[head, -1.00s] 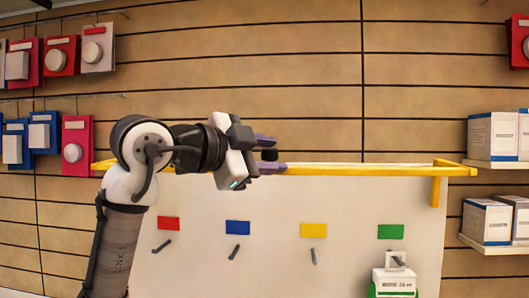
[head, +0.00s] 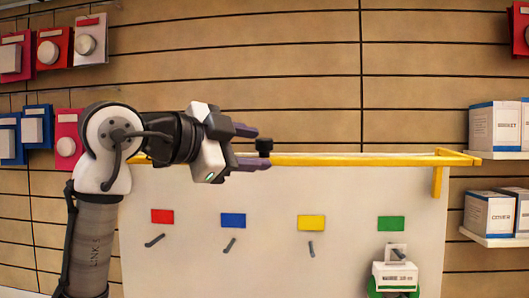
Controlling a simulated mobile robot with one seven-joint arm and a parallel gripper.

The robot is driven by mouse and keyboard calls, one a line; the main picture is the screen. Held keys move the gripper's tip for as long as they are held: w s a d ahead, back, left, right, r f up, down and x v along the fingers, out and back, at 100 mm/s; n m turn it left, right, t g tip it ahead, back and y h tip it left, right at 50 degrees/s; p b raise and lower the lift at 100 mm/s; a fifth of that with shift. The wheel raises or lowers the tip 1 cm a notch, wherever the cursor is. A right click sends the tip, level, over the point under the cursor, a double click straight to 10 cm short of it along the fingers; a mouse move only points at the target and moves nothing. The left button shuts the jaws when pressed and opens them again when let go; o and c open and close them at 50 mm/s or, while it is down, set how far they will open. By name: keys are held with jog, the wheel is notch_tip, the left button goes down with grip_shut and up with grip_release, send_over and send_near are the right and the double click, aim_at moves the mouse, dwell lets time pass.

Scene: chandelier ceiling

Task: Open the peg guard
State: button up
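A yellow bar frame (head: 350,160) runs along the top of a white board; I take it to be the peg guard. A small black knob (head: 264,147) stands at the bar, by my fingertips. My gripper (head: 263,148) reaches in from the left with its purple fingers apart, one above and one below the knob's level. Gaps show between the knob and both fingers; the depth between them is hard to tell. Pegs on the board hang under red (head: 162,216), blue (head: 233,220), yellow (head: 311,223) and green (head: 391,223) labels.
A white package with a green round part (head: 395,276) is at the green-label peg. Shelves with white boxes (head: 495,127) stand at the right. Red and blue packs (head: 38,130) hang on the slatted wall at left.

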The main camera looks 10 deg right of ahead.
jog(key=b+v, duration=0.2)
jog(key=v, duration=1)
jog(key=shift+s+d+r+b, duration=0.25)
jog(key=shift+s+r+b, duration=0.1)
jog(key=shift+s+r, duration=0.05)
